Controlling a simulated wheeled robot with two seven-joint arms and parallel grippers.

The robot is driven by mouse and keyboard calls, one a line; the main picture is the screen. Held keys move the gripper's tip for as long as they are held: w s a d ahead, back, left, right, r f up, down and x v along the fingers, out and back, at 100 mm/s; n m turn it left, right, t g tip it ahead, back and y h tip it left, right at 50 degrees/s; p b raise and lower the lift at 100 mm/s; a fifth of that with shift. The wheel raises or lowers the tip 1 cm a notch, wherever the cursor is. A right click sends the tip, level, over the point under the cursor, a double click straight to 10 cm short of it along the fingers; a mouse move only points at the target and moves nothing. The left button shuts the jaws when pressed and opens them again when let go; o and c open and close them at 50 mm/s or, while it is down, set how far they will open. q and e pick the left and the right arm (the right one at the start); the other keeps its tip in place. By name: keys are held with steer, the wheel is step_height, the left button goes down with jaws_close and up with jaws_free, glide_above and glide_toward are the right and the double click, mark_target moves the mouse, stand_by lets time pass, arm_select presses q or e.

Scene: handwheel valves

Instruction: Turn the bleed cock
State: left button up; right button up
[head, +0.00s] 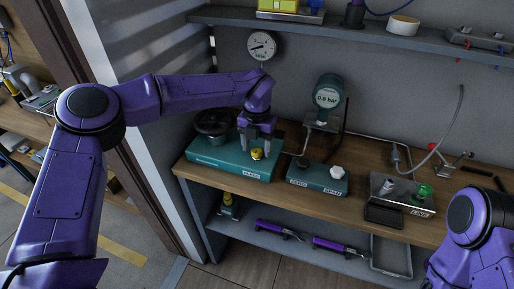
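A small yellow knob (257,154) stands on the front right of a teal box (212,153) on the workbench. A label below the knob seems to read BLEED, though the letters are small. My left gripper (257,146) points down right over this knob, its two fingers apart on either side of the knob's top. I see a gap between the fingers and cannot make out contact. A black handwheel (211,121) sits on the same box, left of the gripper. My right arm shows at the lower right; its gripper is outside the view.
A second teal box (318,178) carries a white knob (337,171) and a dark one (303,162). A gauge reading 0.8 bar (327,97) stands behind it. A plate labelled LINE has a green knob (424,190). A shelf (360,32) runs above the wooden bench (373,151).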

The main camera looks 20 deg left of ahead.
arm_select(q)
step_height(320, 180, up, 6)
steer(key=p, duration=0.5)
steer(key=shift+r, duration=0.15)
